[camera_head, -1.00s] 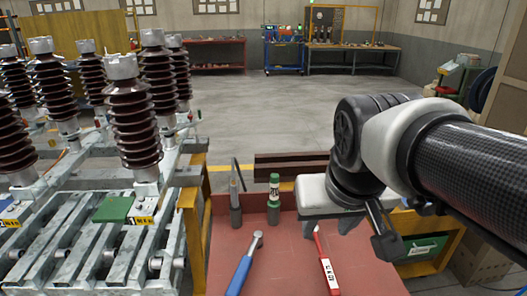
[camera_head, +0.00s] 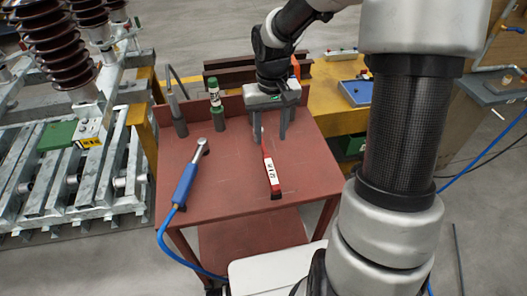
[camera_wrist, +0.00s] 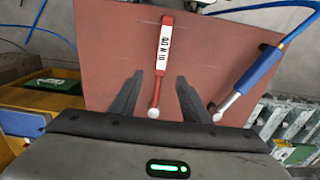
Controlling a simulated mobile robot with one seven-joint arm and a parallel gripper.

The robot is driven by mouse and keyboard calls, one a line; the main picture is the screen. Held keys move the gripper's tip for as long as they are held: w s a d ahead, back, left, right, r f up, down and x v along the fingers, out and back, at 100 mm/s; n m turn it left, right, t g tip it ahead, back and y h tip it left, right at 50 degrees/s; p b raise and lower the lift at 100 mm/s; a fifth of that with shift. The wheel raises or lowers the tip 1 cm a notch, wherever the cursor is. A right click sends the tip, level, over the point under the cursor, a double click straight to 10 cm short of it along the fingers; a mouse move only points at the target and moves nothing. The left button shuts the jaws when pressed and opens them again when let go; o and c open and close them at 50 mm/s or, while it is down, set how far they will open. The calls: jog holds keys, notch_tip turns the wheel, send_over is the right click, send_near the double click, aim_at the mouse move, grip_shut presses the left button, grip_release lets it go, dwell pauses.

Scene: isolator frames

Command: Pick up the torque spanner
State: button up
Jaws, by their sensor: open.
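A blue-handled tool (camera_head: 186,181) with a shiny metal ratchet head looks like the torque spanner; it lies on the left of the red table top (camera_head: 230,190). In the wrist view the blue-handled tool (camera_wrist: 256,68) is at right, outside the fingers. A slim red tool (camera_head: 268,168) with a white lettered label lies to its right. My gripper (camera_head: 271,138) is open and points down over the far part of the table. In the wrist view the red tool (camera_wrist: 159,75) lies between my open fingers (camera_wrist: 160,79), apparently below them; nothing is held.
A green-and-white cylinder (camera_head: 216,98) and a grey upright tool (camera_head: 177,112) stand in holders at the table's back left. A blue hose (camera_head: 164,245) runs from the blue handle over the edge. Insulators on a metal frame (camera_head: 70,165) stand left. A yellow bench (camera_head: 345,115) is behind right.

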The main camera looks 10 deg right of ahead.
jog(key=b, duration=0.1)
send_over(268, 162)
jog(key=f, duration=0.6)
jog(key=shift+s+d+f, duration=0.1)
jog(key=shift+d+f, duration=0.15)
jog(key=shift+f, duration=0.15)
jog(key=shift+a+f+b, duration=0.2)
jog(key=shift+f+b, duration=0.35)
jog(key=shift+f, duration=2.1)
jog(key=shift+r, duration=0.1)
grip_shut()
